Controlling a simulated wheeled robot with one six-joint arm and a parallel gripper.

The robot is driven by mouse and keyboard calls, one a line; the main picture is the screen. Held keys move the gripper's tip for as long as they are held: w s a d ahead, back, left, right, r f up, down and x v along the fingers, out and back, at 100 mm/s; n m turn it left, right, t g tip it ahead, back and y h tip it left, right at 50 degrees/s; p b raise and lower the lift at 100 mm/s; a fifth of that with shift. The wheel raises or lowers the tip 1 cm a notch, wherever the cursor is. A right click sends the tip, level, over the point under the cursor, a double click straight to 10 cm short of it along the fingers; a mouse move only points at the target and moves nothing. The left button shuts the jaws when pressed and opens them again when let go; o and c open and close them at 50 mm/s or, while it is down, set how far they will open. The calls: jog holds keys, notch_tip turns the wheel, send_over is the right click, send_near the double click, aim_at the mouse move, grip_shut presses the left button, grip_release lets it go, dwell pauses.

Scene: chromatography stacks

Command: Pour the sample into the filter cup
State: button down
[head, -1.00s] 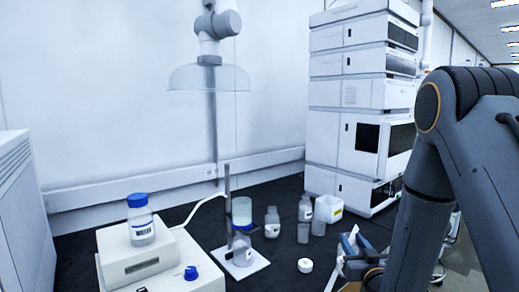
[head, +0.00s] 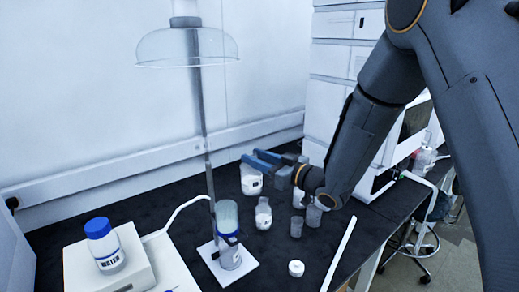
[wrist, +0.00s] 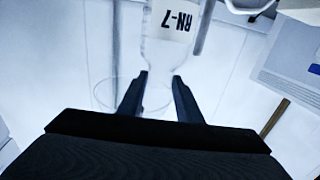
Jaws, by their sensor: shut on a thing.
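My gripper (head: 252,157) is raised over the back of the bench, its blue fingers pointing left. In the wrist view my gripper (wrist: 161,78) is shut on the neck of a clear bottle labelled RN-7 (wrist: 172,22). In the head view this sample bottle (head: 251,182) shows below the fingers and looks roughly upright; its top is hidden by them. The filter cup (head: 227,214) is a pale cylinder with a blue band at its base.
A labelled bottle (head: 263,214) and two small beakers (head: 297,227) (head: 313,216) stand right of the cup. A white cap (head: 296,268) lies in front. A clear hood (head: 187,48) hangs above.

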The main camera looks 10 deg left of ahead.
jog(key=shift+s+a+r+n, duration=0.25)
jog(key=shift+s+a+n, duration=0.45)
jog(key=shift+s+n, duration=0.3)
jog(key=shift+s+a+f+n+h, duration=0.1)
jog(key=shift+s+a+n+h, duration=0.15)
jog(key=shift+n, duration=0.2)
jog(key=shift+s+a+n+h, duration=0.15)
jog(key=shift+s+n, duration=0.15)
jog(key=shift+n, duration=0.15)
jog(key=shift+d, duration=0.1)
jog(key=shift+s, duration=0.1)
jog(key=shift+s+a+n, duration=0.35)
jog(key=shift+s+n, duration=0.05)
jog(key=shift+n, duration=0.1)
